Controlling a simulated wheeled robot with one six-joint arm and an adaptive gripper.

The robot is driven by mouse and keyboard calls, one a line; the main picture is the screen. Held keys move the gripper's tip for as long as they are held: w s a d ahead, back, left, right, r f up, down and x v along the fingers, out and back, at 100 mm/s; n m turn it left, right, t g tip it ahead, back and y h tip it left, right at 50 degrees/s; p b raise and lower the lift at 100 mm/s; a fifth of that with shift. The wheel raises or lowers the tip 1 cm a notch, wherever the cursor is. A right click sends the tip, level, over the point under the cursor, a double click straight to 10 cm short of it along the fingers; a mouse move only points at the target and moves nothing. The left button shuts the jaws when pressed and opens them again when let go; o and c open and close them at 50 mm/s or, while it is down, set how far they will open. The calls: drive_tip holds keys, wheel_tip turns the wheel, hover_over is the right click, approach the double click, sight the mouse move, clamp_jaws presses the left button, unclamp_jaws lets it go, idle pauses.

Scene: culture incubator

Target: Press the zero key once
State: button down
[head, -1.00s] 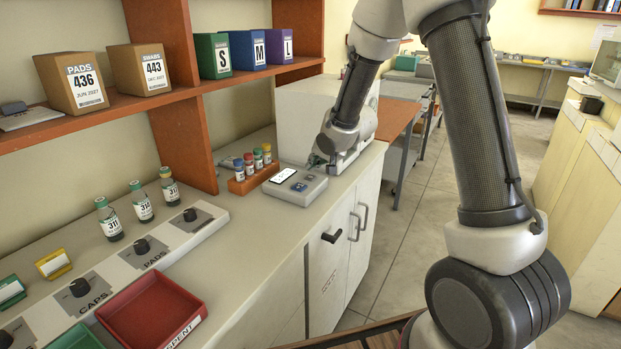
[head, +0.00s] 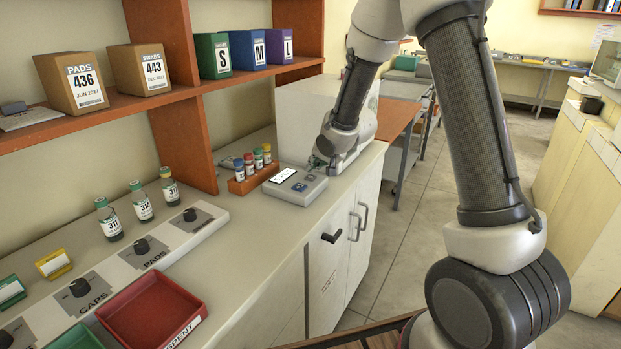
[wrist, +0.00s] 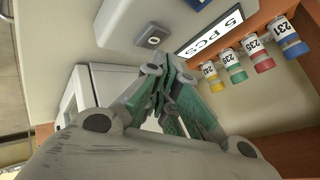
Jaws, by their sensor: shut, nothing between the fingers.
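The grey counting device (head: 296,192) lies on the worktop in the head view, with a lit white display and two dark keys. In the wrist view its display (wrist: 208,34) reads "5 PCS". A grey key marked 0 (wrist: 153,41), the zero key, sits beside the display. My gripper (wrist: 168,66) is shut and empty, its fingertips just below the zero key in the picture. I cannot tell whether they touch the device. In the head view my gripper (head: 318,162) is small and partly hidden at the device's far right corner.
A rack (head: 250,178) of several capped vials stands close to the device. A pale box-shaped unit (head: 308,110) stands behind it. A red tray (head: 150,308), a knob panel (head: 165,238) and several labelled bottles are nearer. The worktop edge lies to the right.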

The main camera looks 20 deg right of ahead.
sight(313, 176)
drive_tip(key=shift+f, duration=0.1)
idle(0.5)
drive_tip(key=shift+f, duration=0.35)
drive_tip(key=shift+f, duration=0.35)
idle(0.5)
drive_tip(key=shift+r, duration=0.8)
drive_tip(key=shift+r, duration=2.5)
